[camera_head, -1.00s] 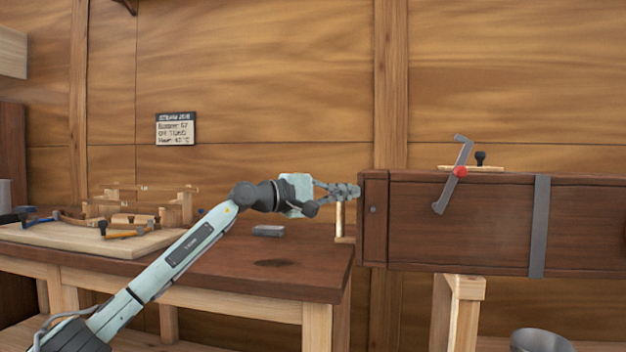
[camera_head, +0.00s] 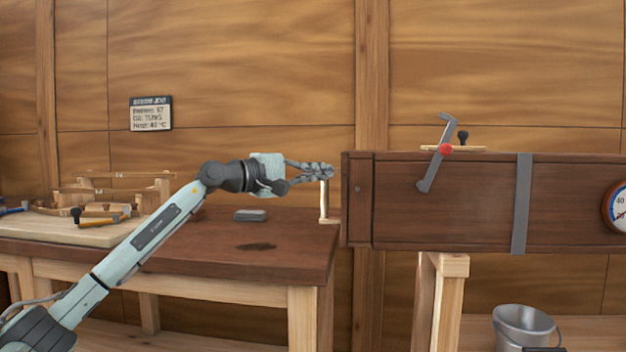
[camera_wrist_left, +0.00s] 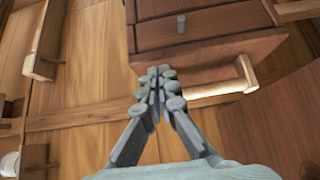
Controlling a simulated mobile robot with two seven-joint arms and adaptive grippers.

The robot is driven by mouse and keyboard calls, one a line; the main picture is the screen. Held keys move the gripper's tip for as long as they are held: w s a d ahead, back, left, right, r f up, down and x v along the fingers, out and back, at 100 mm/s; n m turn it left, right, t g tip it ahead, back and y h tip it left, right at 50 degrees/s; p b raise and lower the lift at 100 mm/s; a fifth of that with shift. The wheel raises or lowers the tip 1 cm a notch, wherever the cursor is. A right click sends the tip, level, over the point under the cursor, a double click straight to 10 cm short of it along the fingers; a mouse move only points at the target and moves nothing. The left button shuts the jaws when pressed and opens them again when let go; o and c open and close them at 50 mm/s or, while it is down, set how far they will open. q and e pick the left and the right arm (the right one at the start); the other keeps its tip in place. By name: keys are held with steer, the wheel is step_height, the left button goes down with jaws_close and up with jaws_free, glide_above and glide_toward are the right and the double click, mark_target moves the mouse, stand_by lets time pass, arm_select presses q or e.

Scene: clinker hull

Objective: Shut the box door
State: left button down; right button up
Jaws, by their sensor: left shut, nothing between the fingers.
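The long dark wooden box (camera_head: 450,205) stands on light wooden legs at the right of the head view. The door (camera_head: 345,210) is at its left end and lies close against the box; I cannot tell whether a small gap is left. A pale upright handle (camera_head: 324,200) stands out from the door. In the wrist view, the door (camera_wrist_left: 215,58) and the pale handle (camera_wrist_left: 244,72) show at the upper right. My left gripper (camera_head: 331,171) is shut and empty beside the door's end, near the handle's top; its fingertips (camera_wrist_left: 158,76) show at the door's edge. Contact is unclear. My right gripper is out of view.
A dark-topped workbench (camera_head: 285,240) lies below my left arm, with a grey block (camera_head: 250,215) and a pale board (camera_head: 80,228) of tools. A metal bucket (camera_head: 523,325) stands below.

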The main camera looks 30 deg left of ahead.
arm_select(q)
steer(key=s+d+b, duration=0.1)
steer(key=s+d, duration=0.4)
steer(key=s, duration=0.3)
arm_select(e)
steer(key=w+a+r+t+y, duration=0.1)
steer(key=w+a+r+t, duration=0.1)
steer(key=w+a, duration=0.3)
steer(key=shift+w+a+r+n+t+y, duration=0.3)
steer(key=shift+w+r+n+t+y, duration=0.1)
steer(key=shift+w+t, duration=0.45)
